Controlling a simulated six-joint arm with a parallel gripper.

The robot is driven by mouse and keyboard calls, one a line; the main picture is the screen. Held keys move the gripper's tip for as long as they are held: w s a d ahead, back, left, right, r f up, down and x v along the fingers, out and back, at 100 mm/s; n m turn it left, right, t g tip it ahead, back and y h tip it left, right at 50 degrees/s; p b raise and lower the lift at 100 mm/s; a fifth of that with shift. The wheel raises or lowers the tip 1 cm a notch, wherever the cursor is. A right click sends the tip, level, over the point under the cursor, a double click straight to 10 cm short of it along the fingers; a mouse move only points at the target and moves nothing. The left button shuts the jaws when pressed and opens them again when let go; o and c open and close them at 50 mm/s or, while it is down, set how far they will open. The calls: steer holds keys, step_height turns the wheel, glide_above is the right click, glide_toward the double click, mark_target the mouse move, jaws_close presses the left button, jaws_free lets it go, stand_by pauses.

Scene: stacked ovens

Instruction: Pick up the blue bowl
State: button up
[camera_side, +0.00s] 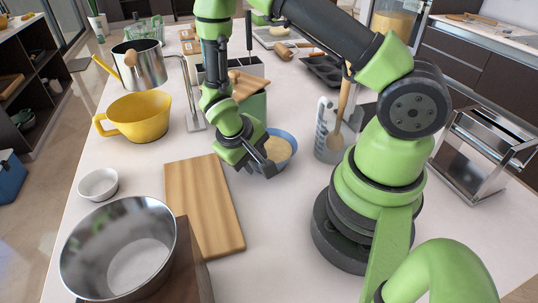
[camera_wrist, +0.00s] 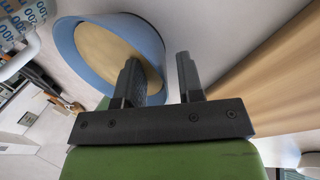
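The blue bowl (camera_side: 289,137) stands on the white counter near the middle of the side view, with a beige filling or inside surface showing. My gripper (camera_side: 266,170) is at its front left edge and hides part of it. In the wrist view the blue bowl (camera_wrist: 75,50) fills the upper left. My gripper (camera_wrist: 160,72) is open there, with a clear gap between its two dark fingers. The left finger overlaps the bowl's interior and the right finger is outside its edge. I cannot tell whether either finger touches the bowl.
A wooden cutting board (camera_side: 203,205) lies left of the bowl. A grey measuring jug (camera_side: 325,148) with wooden utensils stands close on the right. A yellow bowl (camera_side: 140,120), a small white bowl (camera_side: 98,185) and a large metal bowl (camera_side: 118,250) stand to the left.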

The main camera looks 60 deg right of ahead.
steer(key=shift+x, duration=0.9)
jaws_close()
steer(key=shift+r, duration=0.15)
